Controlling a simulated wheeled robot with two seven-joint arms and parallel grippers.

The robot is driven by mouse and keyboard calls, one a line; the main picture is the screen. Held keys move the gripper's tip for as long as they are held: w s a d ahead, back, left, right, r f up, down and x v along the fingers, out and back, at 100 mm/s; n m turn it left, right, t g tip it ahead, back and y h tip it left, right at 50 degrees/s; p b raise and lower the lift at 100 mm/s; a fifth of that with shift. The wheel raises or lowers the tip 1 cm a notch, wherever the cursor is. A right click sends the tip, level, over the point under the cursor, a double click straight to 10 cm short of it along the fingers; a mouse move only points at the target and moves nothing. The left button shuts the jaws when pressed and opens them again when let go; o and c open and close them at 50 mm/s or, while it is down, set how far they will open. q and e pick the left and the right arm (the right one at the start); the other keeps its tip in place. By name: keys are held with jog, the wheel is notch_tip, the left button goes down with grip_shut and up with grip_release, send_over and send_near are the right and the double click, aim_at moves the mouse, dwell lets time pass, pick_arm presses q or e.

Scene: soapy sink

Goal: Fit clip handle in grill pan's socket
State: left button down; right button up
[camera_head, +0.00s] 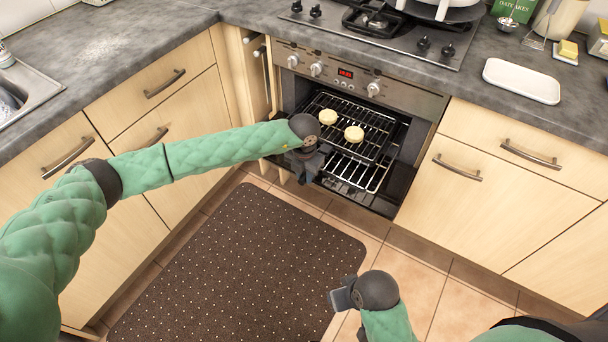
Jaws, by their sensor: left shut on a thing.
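The grill pan (378,130) sits inside the open oven, with a wire rack and two pale round pieces of food (341,125) on it. My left gripper (308,168) is at the front left of the oven opening, close to the pan's front edge. It is shut on a small dark thing, which I take to be the clip handle; the gripper mostly hides it. The pan's socket cannot be made out, nor whether the handle touches it. My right gripper (342,298) is low in the picture, over the floor and away from the oven; its jaws are unclear.
A lower oven shelf (365,177) and the dark lowered door (375,200) stick out below the pan. A dotted brown mat (240,265) lies on the tiles. Cupboards flank the oven. The hob (385,35) and a white tray (521,81) are on the worktop.

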pick_arm(q)
jog(key=c, duration=1.2)
grip_release()
jog(key=shift+o, duration=0.2)
jog(key=shift+r, duration=0.1)
notch_tip(320, 180, up, 8)
jog(key=shift+f+b, duration=0.2)
jog(key=shift+b, duration=0.25)
